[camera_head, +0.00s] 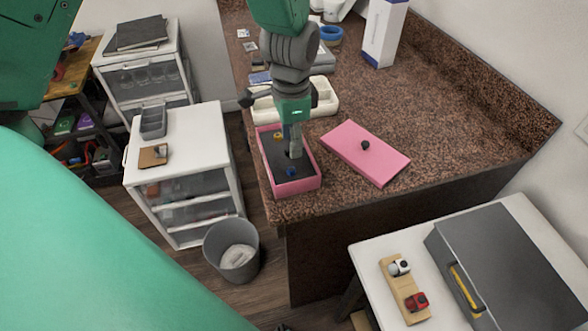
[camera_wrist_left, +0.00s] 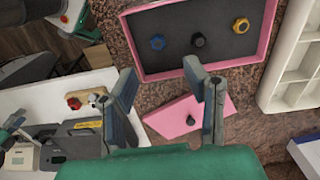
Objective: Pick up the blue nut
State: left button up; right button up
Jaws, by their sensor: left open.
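The blue nut (camera_head: 291,172) lies in the near part of an open pink box (camera_head: 296,188) with a dark floor, on the countertop. In the left wrist view the blue nut (camera_wrist_left: 158,42) is at the left of the box, beside a black nut (camera_wrist_left: 198,40) and a yellow nut (camera_wrist_left: 240,26). My left gripper (camera_head: 294,154) points down over the box, just beyond the blue nut. In the wrist view its two fingers (camera_wrist_left: 166,76) are apart with nothing between them. In the head view the gripper hides the black nut. My right gripper does not show.
A pink panel with a dark knob (camera_head: 386,163) lies right of the box. A white tray (camera_head: 325,98) stands behind it. A tall white carton (camera_head: 384,35) is farther back. The counter's front edge is close to the box. A grey bin (camera_head: 222,240) stands on the floor.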

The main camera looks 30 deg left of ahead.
aim_at(293, 168)
pick_arm(q)
jog(key=f, duration=0.2)
jog(key=shift+w+a+f, duration=0.1)
jog(key=shift+a+f, duration=0.15)
jog(key=shift+f, duration=0.15)
jog(key=shift+a+f, duration=0.25)
jog(key=shift+f, duration=0.3)
jog(key=f, duration=0.2)
jog(key=d+f, duration=0.1)
jog(key=f, duration=0.1)
jog(key=shift+d+f, duration=0.3)
jog(key=shift+d, duration=0.05)
jog(key=shift+a, duration=0.15)
jog(key=c, duration=0.9)
jog(key=shift+a, duration=0.15)
